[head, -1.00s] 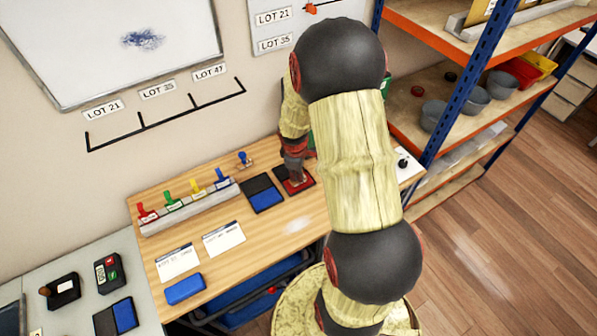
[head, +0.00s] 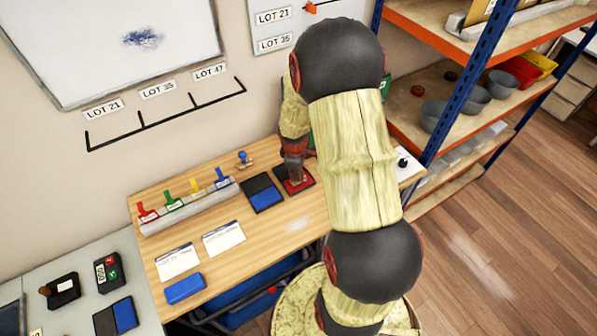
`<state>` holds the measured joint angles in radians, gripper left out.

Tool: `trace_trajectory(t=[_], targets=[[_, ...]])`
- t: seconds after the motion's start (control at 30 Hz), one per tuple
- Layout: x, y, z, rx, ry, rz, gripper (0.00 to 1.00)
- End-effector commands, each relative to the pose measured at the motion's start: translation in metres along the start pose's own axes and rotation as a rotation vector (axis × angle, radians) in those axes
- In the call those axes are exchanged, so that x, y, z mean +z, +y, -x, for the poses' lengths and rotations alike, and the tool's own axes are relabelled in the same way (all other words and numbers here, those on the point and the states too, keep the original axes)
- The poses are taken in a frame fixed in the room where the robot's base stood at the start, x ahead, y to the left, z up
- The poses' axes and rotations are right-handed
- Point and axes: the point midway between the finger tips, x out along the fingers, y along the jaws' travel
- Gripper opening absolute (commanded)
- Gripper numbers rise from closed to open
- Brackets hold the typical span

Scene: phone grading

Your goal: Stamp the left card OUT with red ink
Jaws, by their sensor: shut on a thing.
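The left card (head: 178,264) lies flat on the wooden bench, white with a dark header strip and no red mark that I can make out. The right card (head: 224,240) lies beside it. The red ink pad (head: 306,181) lies open to the right of the blue ink pad (head: 266,198). My gripper (head: 294,178) points down over the red pad, shut on what seems to be a stamp, mostly hidden by the fingers. I cannot tell whether it touches the ink.
A small blue-handled stamp (head: 245,160) stands behind the pads. A blue block (head: 185,288) lies before the cards. Shelving (head: 452,108) stands at right. Bench between cards and pads is clear.

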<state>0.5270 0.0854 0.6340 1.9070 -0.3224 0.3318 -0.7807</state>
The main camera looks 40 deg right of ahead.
Motion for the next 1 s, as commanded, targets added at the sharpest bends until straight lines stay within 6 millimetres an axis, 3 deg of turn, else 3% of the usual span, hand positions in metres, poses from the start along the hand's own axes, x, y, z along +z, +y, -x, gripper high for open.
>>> trace_trajectory(t=[0.33, 1.0], targets=[[0.001, -0.001, 0.003, -0.004, -0.002, 0.001, 0.05], [0.000, 0.011, 0.051, -0.001, -0.001, 0.001, 0.05]])
